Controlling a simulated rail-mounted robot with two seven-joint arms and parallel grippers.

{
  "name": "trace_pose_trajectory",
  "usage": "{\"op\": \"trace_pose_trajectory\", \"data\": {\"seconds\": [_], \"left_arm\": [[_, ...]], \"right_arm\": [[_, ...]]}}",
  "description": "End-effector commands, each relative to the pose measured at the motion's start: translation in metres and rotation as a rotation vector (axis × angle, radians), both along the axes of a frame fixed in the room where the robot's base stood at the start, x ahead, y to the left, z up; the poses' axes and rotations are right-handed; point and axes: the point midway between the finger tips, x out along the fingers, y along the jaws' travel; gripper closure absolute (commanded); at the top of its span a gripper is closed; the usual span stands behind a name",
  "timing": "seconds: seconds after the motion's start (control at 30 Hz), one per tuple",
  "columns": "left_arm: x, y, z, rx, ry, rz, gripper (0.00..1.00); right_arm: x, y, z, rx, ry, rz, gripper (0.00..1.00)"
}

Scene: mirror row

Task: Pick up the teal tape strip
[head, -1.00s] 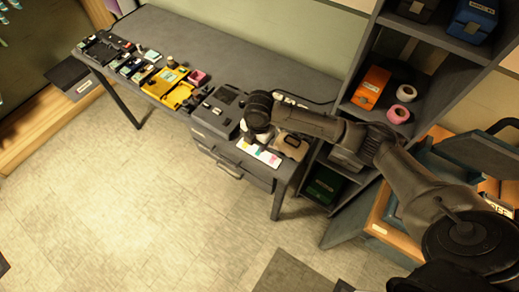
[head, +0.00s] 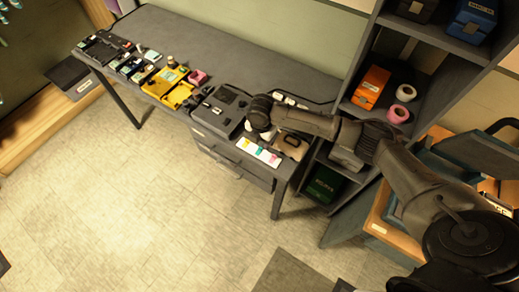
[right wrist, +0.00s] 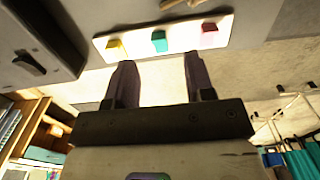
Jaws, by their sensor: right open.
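The teal tape strip (right wrist: 159,41) sits in the middle of a white card (right wrist: 133,48), between a yellow strip (right wrist: 116,46) and a pink strip (right wrist: 209,36). In the head view the card (head: 242,150) lies along the front edge of the desk, and the teal strip (head: 262,153) is small on it. My right gripper (right wrist: 162,72) is open. In the right wrist view its two fingers point toward the card, with the teal strip roughly centred ahead of the gap and nothing between them. In the head view my right wrist largely hides the fingers. My left gripper is not in view.
A dark grey box (head: 222,108) stands on the desk left of my right wrist. A yellow tray (head: 165,82) and small devices lie further left. A shelf with an orange box (head: 371,87) and tape rolls (head: 398,114) stands at right. The floor in front is clear.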

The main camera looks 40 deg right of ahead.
Motion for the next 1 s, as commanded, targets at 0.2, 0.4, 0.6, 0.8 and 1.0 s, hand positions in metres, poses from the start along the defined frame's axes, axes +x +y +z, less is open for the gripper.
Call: {"op": "trace_pose_trajectory", "data": {"seconds": [0.2, 0.4, 0.6, 0.8, 1.0], "left_arm": [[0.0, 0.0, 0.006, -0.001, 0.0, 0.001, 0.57], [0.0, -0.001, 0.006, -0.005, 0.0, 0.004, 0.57], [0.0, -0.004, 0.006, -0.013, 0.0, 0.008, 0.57], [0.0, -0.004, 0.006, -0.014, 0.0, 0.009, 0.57], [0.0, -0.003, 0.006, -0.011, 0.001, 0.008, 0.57]], "right_arm": [[0.0, 0.002, -0.026, 0.0, 0.005, 0.0, 0.51], [0.001, 0.001, -0.046, -0.002, 0.002, 0.0, 0.51], [0.001, 0.001, -0.051, -0.001, 0.001, 0.001, 0.51], [0.001, 0.001, -0.051, -0.001, 0.001, 0.0, 0.57], [0.001, 0.001, -0.051, -0.001, 0.001, 0.0, 0.76]]}}
